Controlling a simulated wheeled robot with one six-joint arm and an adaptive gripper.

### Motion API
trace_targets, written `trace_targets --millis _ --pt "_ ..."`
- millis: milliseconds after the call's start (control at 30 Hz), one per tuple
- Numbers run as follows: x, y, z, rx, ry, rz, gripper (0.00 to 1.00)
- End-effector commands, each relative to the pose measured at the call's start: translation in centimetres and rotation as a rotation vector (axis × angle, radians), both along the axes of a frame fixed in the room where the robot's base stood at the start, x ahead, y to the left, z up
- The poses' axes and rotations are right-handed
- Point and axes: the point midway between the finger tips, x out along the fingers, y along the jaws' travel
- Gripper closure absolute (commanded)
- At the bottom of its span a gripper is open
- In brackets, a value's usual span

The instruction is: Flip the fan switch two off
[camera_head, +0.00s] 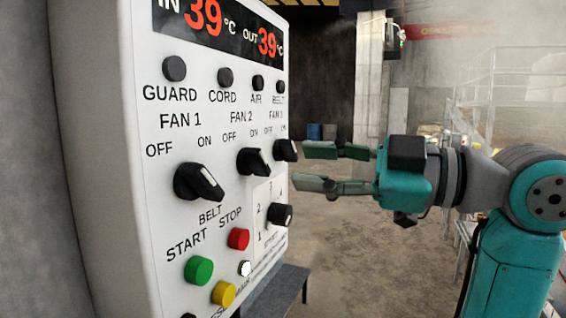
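The FAN 2 switch (252,161) is a black rotary knob on the white control panel (150,110), below the FAN 2 label with OFF at its left and ON at its right. Its light mark shows on the right side; I cannot tell its exact setting. My gripper (308,167) is open and empty, with two green fingers pointing left at the panel. It is right of the FAN 2 switch, and its upper fingertip appears close to the FAN 3 switch (286,150). I cannot tell if they touch.
The FAN 1 switch (198,182) is left of FAN 2. Below are a speed knob (280,215), a red stop button (239,239), a green start button (198,270) and a yellow button (224,293). A dark bench (285,290) stands below the panel. Open floor lies behind.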

Motion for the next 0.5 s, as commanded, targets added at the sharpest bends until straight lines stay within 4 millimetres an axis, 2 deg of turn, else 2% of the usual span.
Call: trace_targets --millis 33,200,500 --pt "-0.3 -1.0 0.0 -0.001 -0.001 -0.004 0.6" --pt "-1.1 -3.3 0.0 0.0 0.0 -0.003 0.6" --pt "-1.7 -4.7 0.0 0.0 0.0 0.0 0.6"
